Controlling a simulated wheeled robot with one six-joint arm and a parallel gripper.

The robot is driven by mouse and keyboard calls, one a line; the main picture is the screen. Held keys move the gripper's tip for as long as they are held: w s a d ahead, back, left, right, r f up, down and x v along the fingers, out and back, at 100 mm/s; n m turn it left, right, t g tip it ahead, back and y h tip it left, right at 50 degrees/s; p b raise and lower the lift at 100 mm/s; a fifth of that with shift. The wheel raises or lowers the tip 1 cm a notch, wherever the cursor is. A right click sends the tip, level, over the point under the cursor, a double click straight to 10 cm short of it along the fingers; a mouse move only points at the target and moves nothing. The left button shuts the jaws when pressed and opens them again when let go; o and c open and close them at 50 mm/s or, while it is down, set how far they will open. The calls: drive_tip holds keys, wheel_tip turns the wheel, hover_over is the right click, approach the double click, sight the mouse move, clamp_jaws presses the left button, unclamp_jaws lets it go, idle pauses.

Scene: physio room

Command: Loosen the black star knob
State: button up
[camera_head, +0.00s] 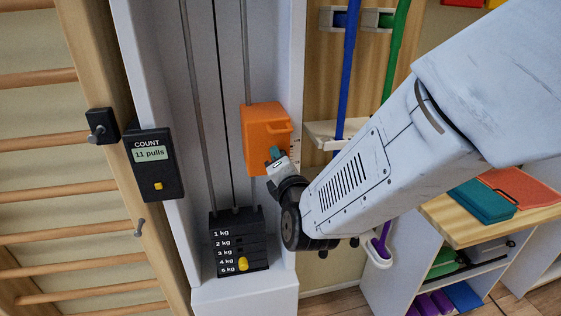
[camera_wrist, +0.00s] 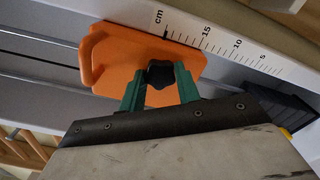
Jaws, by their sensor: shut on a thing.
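The black star knob (camera_wrist: 160,74) sits on the face of an orange carriage in the wrist view. The orange carriage (camera_head: 266,135) rides on the vertical rods of the white column in the head view, and also fills the upper middle of the wrist view (camera_wrist: 120,55). My gripper (camera_wrist: 160,85) has green fingers, one on each side of the knob, shut on it. In the head view my gripper (camera_head: 277,157) reaches the lower part of the carriage, and the knob is hidden there behind the fingers.
A centimetre scale (camera_wrist: 220,45) runs along the column beside the carriage. Below the carriage is a black weight stack (camera_head: 238,243) with a yellow pin (camera_head: 243,264). A counter (camera_head: 153,163) reading 11 pulls hangs left. A shelf (camera_head: 470,225) stands right, under my arm.

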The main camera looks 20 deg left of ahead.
drive_tip(key=o, duration=1)
drive_tip(key=shift+c, duration=0.2)
drive_tip(key=v, duration=0.8)
drive_tip(key=shift+a, duration=0.1)
